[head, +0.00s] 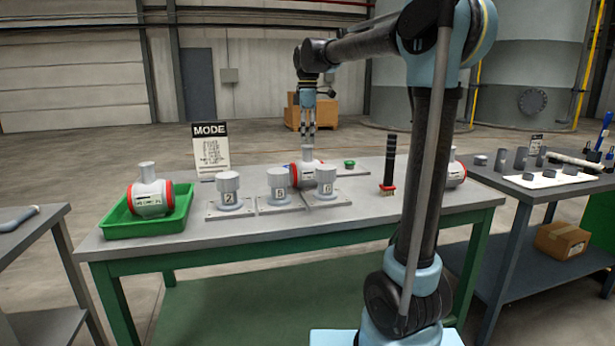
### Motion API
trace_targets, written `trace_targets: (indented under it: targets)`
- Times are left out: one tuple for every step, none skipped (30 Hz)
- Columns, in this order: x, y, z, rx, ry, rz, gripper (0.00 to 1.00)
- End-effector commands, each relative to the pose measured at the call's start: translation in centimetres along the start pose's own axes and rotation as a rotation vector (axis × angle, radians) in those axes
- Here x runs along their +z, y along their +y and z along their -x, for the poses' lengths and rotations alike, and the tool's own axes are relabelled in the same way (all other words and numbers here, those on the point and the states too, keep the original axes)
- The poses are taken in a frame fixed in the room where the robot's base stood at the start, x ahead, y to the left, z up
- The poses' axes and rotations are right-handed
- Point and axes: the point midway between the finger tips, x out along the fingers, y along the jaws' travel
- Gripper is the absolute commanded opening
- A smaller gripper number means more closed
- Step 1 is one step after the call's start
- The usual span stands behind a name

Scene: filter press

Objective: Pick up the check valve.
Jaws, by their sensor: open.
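Three alike grey valve bodies with red end rings and a short upright neck are in the head view; I cannot tell from markings which is the check valve. One valve (306,169) stands mid-table, partly hidden by the numbered fittings in front. Another valve (151,194) lies in a green tray (177,217) at the left. A third valve (457,173) is at the table's right, partly behind my arm. My gripper (308,139) is open and empty, pointing down just above the neck of the middle valve, apart from it as far as I can see.
Grey fittings numbered 2 (229,190), 5 (278,186) and 6 (325,183) stand on plates. A MODE sign (210,148), green button (349,163) and black-handled brush (389,165) stand on the table. A side table (550,190) with grey parts is right.

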Motion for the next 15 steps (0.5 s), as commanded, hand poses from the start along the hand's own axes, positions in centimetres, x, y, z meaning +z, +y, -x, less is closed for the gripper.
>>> trace_targets:
  targets:
    - [0.0,0.0,-0.5,0.0,0.0,0.0,0.59]
    - [0.0,0.0,-0.7,0.0,0.0,0.0,0.59]
    - [0.0,0.0,-0.9,0.0,0.0,0.0,0.59]
    - [0.0,0.0,-1.1,0.0,0.0,0.0,0.59]
    - [0.0,0.0,-1.2,0.0,0.0,0.0,0.59]
    - [0.0,0.0,-1.3,0.0,0.0,0.0,0.59]
    - [0.0,0.0,-1.5,0.0,0.0,0.0,0.59]
    - [0.0,0.0,-1.7,0.0,0.0,0.0,0.59]
    - [0.0,0.0,-2.1,0.0,0.0,0.0,0.59]
    - [0.0,0.0,-2.4,0.0,0.0,0.0,0.59]
    - [-0.1,-0.1,-2.9,0.0,0.0,0.0,0.59]
    - [-0.1,-0.1,-3.5,0.0,0.0,0.0,0.59]
    - [-0.1,-0.1,-3.9,0.0,0.0,0.0,0.59]
    - [-0.1,-0.1,-4.3,0.0,0.0,0.0,0.59]
    - [-0.1,-0.1,-4.8,0.0,0.0,0.0,0.59]
